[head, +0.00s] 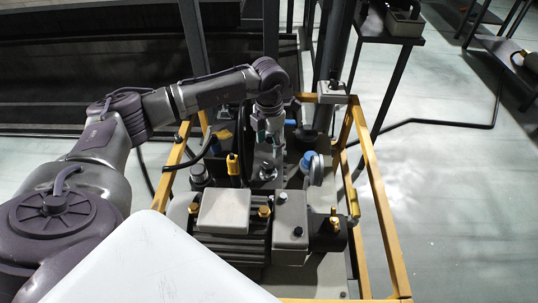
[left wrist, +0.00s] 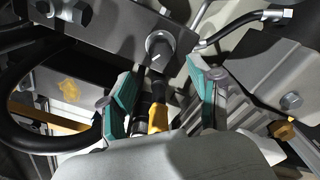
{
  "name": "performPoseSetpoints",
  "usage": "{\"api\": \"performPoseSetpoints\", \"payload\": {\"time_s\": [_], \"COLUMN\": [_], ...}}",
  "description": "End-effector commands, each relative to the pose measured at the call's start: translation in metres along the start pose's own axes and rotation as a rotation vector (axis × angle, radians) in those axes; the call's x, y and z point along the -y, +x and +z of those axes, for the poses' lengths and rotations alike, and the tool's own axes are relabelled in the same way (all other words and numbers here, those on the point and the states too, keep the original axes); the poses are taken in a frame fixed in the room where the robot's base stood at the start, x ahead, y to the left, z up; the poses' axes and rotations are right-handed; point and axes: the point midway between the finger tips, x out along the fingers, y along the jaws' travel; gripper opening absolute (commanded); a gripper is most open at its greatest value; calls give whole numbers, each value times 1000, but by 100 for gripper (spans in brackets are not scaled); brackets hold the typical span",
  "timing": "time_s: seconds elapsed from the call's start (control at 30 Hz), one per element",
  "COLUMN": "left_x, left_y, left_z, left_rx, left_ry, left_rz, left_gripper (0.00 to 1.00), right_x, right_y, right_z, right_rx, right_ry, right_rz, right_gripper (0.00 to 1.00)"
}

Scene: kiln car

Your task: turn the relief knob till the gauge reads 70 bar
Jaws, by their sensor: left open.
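My left gripper (head: 266,146) reaches down over the hydraulic unit in the head view. In the left wrist view its two teal-padded fingers (left wrist: 161,74) stand apart, with nothing held between them. A round grey knob with a short white mark (left wrist: 160,46), which looks like the relief knob, sits on a grey block just beyond the fingertips. I cannot tell its exact distance. In the head view the gripper largely covers that spot. No dial reading can be made out. My right gripper is in neither view.
A yellow frame (head: 376,205) surrounds the unit. A yellow-bodied fitting (head: 233,166) stands left of the gripper and also shows in the left wrist view (left wrist: 158,118). A motor with a pale box (head: 224,211) lies in front. Black hoses run nearby.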

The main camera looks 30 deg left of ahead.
Motion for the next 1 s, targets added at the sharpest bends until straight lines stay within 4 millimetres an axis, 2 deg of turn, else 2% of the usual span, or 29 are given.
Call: {"api": "performPoseSetpoints", "payload": {"time_s": [0.1,0.3,1.0], "left_x": [0,0,0], "left_y": [-21,-37,-38], "left_z": [0,0,0], "left_rx": [2,0,-1], "left_ry": [0,0,0], "left_rz": [0,0,0], "left_gripper": [63,63,63], "right_x": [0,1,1], "right_y": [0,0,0], "right_z": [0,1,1], "right_rx": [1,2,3], "right_ry": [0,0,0], "right_rz": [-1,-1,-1], "right_gripper": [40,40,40]}}
